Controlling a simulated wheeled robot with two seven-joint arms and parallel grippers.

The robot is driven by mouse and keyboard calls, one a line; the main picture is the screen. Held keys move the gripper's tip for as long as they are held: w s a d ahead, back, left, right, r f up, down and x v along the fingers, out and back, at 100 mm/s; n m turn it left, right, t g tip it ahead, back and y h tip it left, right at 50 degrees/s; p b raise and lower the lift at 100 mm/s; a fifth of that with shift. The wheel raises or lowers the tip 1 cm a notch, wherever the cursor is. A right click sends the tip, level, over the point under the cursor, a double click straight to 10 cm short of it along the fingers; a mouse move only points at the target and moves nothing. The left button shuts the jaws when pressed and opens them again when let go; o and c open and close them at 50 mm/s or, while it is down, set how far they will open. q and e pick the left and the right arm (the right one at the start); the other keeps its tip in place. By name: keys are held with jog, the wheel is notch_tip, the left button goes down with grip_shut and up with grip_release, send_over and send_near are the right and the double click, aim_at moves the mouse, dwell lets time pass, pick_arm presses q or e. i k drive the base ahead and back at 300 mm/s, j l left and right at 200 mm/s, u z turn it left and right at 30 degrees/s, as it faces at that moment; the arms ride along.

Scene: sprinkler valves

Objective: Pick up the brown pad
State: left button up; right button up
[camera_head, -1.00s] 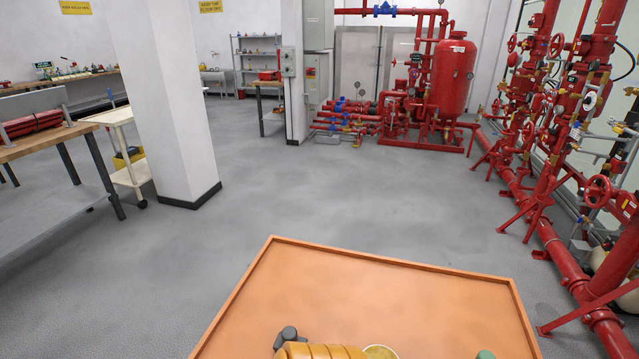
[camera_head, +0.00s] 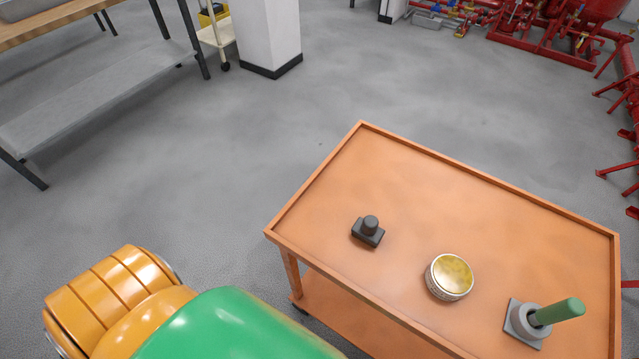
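A round silver-sided item with a mottled yellow-brown top (camera_head: 450,276) lies on the orange cart (camera_head: 440,190). It is the only brownish round thing on the cart top, and it may be the brown pad. A small dark grey block with a round knob (camera_head: 368,231) sits to its left. A grey square base with a green handle (camera_head: 545,318) sits to its right. Orange and green links of my own arm fill the lower left, beside the cart. No gripper fingers show in this view.
The cart has a raised rim and a lower shelf (camera_head: 350,315). A grey workbench shelf (camera_head: 100,105) stands at the upper left, near a white pillar (camera_head: 268,30). Red pipework (camera_head: 560,35) is at the upper right. The floor between is clear.

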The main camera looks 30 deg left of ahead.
aim_at(366, 230)
jog(key=u, duration=0.45)
jog(key=z, duration=3.5)
jog(key=u, duration=3.5)
jog(key=k+j, duration=0.45)
